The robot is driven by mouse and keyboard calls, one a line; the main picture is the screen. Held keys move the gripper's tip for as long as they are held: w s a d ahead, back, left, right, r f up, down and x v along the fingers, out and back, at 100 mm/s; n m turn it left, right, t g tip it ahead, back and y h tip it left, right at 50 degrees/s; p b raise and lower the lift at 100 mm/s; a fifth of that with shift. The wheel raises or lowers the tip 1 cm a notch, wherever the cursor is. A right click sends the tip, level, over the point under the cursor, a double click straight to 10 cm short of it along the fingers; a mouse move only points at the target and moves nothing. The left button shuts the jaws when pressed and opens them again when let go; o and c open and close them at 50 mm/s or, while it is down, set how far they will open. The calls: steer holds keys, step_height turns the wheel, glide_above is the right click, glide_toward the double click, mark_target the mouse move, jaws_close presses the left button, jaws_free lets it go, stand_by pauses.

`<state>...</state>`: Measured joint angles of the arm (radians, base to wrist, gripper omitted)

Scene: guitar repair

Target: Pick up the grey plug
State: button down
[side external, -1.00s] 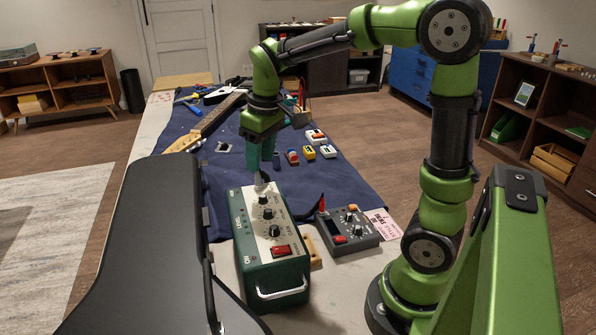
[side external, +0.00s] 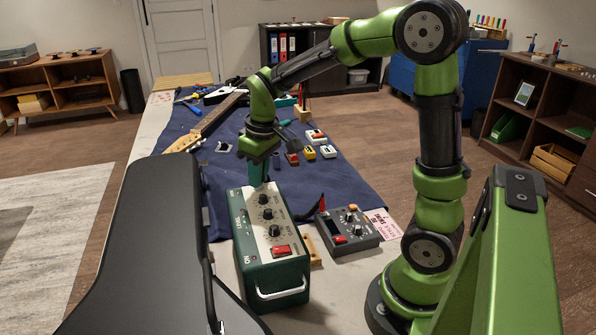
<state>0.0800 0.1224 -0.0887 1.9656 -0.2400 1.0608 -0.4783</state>
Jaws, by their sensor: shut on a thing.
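My gripper (side external: 258,180) points down at the far end of the green amplifier-like box (side external: 276,262), its teal fingers close together at the box's top. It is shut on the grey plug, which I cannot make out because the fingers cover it. Whether the plug is still seated in the box cannot be told from this view.
A grey pedal (side external: 348,232) with knobs stands right of the box. A black case (side external: 150,245) is close on the left. Several small pedals (side external: 310,152) and a guitar neck (side external: 212,118) lie on the blue cloth (side external: 335,185) behind.

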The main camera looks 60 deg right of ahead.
steer(key=shift+r, duration=0.15)
steer(key=shift+r, duration=0.3)
steer(key=r, duration=0.3)
steer(key=shift+s, duration=0.25)
steer(key=s+a+r, duration=0.1)
steer(key=s+r, duration=0.1)
steer(key=s, duration=0.5)
steer(key=s+a+r, duration=0.1)
steer(key=s+r, duration=0.2)
steer(key=s, duration=0.5)
steer(key=shift+s+a, duration=0.15)
steer(key=shift+a, duration=0.05)
steer(key=shift+r, duration=0.1)
